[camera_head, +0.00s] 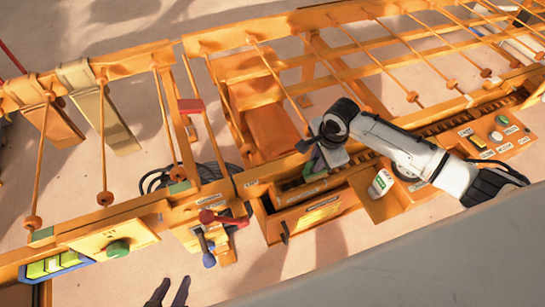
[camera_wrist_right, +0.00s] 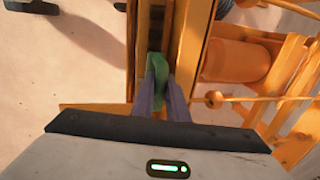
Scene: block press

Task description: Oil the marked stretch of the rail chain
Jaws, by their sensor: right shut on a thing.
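My right gripper (camera_head: 318,165) reaches in from the right over the orange rail and is shut on a small green thing. The green thing (camera_wrist_right: 157,72) shows between the fingertips in the right wrist view, above or in a long dark channel (camera_wrist_right: 157,25). Whether it touches the channel floor is hard to tell. In the head view, a dark ribbed chain-like strip (camera_head: 445,121) runs along the rail to the right of the gripper. The marked stretch is not clearly visible. My left gripper (camera_head: 169,291) is at the bottom edge, its two dark fingers apart and empty.
An orange bin (camera_head: 318,211) with a yellow label hangs below the rail. A white-and-green container (camera_head: 381,183) sits in a pocket right of it. Red and blue levers (camera_head: 215,240), a green button (camera_head: 118,248) and rods with orange balls crowd the left. A grey surface (camera_head: 420,270) fills the lower right.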

